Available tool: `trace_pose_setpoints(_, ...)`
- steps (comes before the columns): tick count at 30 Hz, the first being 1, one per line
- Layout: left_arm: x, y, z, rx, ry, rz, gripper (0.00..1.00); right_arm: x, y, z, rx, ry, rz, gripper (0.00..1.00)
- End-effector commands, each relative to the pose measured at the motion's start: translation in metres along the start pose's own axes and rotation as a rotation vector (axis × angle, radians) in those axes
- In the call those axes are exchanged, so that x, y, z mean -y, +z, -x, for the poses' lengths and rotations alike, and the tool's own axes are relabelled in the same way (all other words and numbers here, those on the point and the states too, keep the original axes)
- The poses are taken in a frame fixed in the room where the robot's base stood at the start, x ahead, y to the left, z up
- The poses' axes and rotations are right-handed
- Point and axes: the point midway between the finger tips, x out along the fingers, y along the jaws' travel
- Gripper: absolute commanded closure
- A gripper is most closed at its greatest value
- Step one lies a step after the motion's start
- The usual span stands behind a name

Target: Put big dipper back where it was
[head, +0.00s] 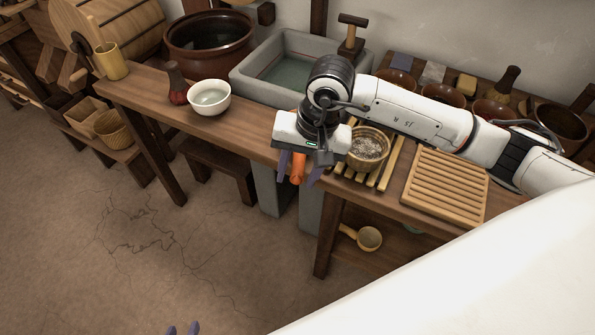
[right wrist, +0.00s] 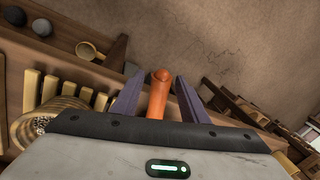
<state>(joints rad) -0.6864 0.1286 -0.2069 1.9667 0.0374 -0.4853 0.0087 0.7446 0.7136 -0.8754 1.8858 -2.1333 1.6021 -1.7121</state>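A pale wooden dipper (head: 369,239) with a short handle lies on the low shelf under the bench; it also shows in the right wrist view (right wrist: 87,50). I cannot tell whether it is the big dipper. My right gripper (head: 299,178) is over the bench's front edge, left of the woven bowl, fingers pointing down and apart. An orange rod (right wrist: 158,92) lies between these fingers, with gaps on both sides; I cannot tell what it belongs to. My left gripper (head: 183,329) shows only two fingertips, apart and empty, at the bottom edge, over the floor.
A woven bowl (head: 368,148) of grain stands on wooden slats, beside a slatted board (head: 446,186). Further left are a stone basin (head: 262,88), a white bowl (head: 209,99), a dark red-brown bottle (head: 177,88) and a yellow cup (head: 111,62). The front floor is clear.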

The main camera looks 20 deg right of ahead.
Motion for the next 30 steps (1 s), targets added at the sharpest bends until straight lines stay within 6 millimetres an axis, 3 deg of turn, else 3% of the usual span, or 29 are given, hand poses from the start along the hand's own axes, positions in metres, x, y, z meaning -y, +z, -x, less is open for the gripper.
trace_pose_setpoints(11, -0.001, -0.008, 0.003, -0.011, 0.001, 0.0, 0.69, 0.001, -0.001, 0.009, -0.002, -0.001, 0.0, 0.6)
trace_pose_setpoints(24, -0.001, -0.002, 0.0, -0.004, 0.001, 0.0, 0.69, 0.001, -0.001, 0.097, -0.004, -0.002, 0.0, 0.6)
trace_pose_setpoints(30, -0.001, -0.002, 0.0, -0.003, 0.001, 0.0, 0.69, 0.001, -0.001, 0.119, -0.001, -0.001, 0.0, 0.6)
